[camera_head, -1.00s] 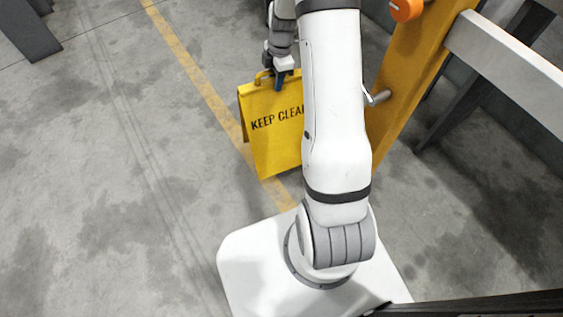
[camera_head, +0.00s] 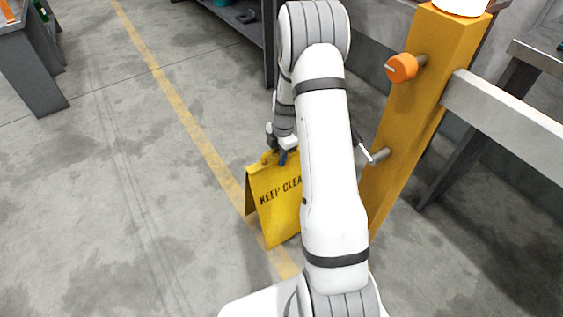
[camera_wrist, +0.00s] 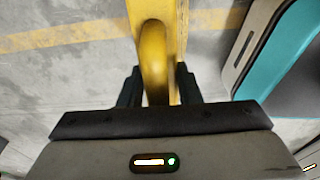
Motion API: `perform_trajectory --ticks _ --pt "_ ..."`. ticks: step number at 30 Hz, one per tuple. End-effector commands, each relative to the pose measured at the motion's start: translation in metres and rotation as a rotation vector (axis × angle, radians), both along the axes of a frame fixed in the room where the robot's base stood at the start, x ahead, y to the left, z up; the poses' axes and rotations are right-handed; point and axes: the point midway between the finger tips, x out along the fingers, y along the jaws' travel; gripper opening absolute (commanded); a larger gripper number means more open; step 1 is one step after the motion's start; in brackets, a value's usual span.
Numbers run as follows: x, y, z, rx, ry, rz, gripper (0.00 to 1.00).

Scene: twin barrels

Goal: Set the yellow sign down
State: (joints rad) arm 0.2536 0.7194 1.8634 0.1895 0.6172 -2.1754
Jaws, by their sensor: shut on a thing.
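The yellow sign (camera_head: 279,205) with black lettering "KEEP CLEA…" hangs upright below my gripper (camera_head: 281,157) in the head view. Its right part is hidden behind my arm. My gripper is shut on the sign's top handle. In the wrist view the yellow handle (camera_wrist: 154,62) lies between the two dark fingers of my gripper (camera_wrist: 158,85), with the sign's top edge running away from me. I cannot tell whether the sign's lower edge touches the floor.
An orange post (camera_head: 412,120) with an orange knob (camera_head: 401,68) and a metal lever (camera_head: 377,156) stands close at the right of my arm. A grey rail (camera_head: 500,108) runs right from it. A dark bench (camera_head: 35,75) stands far left. The concrete floor (camera_head: 130,200) with a yellow line is clear at left.

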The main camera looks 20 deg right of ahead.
Motion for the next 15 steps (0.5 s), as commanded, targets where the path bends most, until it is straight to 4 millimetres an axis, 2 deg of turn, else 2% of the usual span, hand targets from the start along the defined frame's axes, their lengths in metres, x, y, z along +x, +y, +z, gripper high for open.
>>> perform_trajectory --ticks 1,5,15 --pt "0.000 0.000 -0.010 0.001 0.001 0.000 0.00" --pt "0.000 0.000 -0.024 0.000 0.000 -0.001 0.00" --pt "0.001 0.000 -0.026 0.000 -0.001 0.000 0.00"
